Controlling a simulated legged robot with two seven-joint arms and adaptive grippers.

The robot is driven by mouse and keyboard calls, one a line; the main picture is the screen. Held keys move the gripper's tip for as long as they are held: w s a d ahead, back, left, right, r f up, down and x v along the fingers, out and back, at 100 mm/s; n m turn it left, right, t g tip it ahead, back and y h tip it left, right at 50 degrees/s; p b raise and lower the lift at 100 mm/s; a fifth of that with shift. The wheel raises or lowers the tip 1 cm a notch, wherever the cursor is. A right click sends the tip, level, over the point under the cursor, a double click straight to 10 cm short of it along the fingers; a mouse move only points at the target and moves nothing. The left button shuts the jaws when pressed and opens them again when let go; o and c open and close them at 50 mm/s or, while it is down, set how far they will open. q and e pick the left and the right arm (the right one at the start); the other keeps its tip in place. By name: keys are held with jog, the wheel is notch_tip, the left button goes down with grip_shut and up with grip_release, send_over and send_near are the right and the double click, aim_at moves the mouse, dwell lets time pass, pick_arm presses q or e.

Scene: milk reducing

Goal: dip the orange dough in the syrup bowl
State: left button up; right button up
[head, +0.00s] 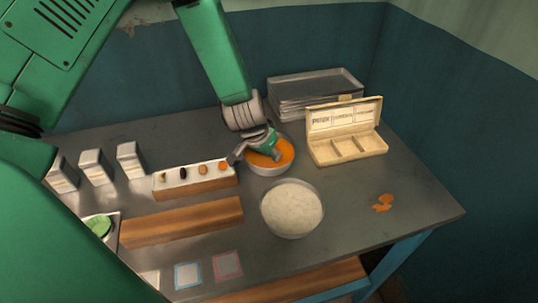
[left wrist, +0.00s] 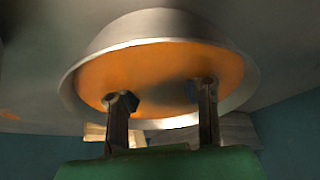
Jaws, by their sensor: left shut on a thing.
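The syrup bowl (head: 270,170) is a metal bowl filled with orange syrup (head: 284,152), behind the middle of the table. My left gripper (head: 258,158) reaches down into it from above. In the left wrist view the bowl (left wrist: 150,24) fills the upper part, and my left gripper's fingers (left wrist: 163,100) stand apart against the orange surface (left wrist: 160,68). The gripper is shut on the orange dough, which I cannot tell apart from the orange syrup around the fingertips. My right gripper is not in view.
A bowl of pale grainy stuff (head: 292,208) stands just in front. A rack with small balls (head: 195,185) is at left, an open partitioned box (head: 345,150) at right, and stacked trays (head: 315,92) behind. Orange scraps (head: 383,203) lie on the clear right side of the table (head: 420,208).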

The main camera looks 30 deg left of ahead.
pick_arm(q)
jog(key=shift+r, duration=0.1)
jog(key=shift+r+p, duration=3.5)
jog(key=shift+r, duration=0.2)
notch_tip(320, 180, up, 4)
jog(key=p, duration=0.3)
jog(key=shift+p, duration=0.35)
